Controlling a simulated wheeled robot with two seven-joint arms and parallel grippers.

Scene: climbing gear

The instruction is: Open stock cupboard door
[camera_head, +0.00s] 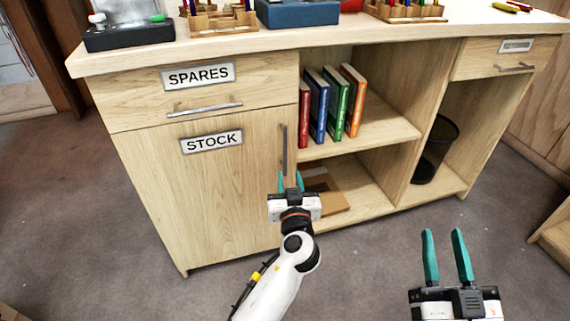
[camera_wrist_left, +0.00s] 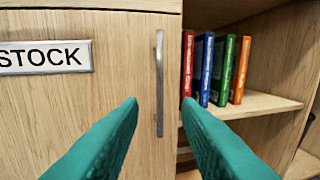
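The stock cupboard door (camera_head: 205,190) is shut, flush with the wooden desk, and carries a "STOCK" label (camera_head: 211,139). Its vertical metal handle (camera_head: 284,150) is near the door's right edge. The handle (camera_wrist_left: 159,85) also shows in the left wrist view, between the two green fingers. My left gripper (camera_head: 290,181) is open and empty, in front of the lower part of the handle; the wrist view shows the handle beyond the fingertips, and I see no contact. My right gripper (camera_head: 446,238) is open and empty at the lower right, away from the desk.
A "SPARES" drawer (camera_head: 150,101) is shut above the door. Right of the door, an open shelf holds several coloured books (camera_head: 342,103), with a cardboard box (camera_head: 325,192) below. A black mesh bin (camera_head: 434,150) stands further right. The grey floor before the door is clear.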

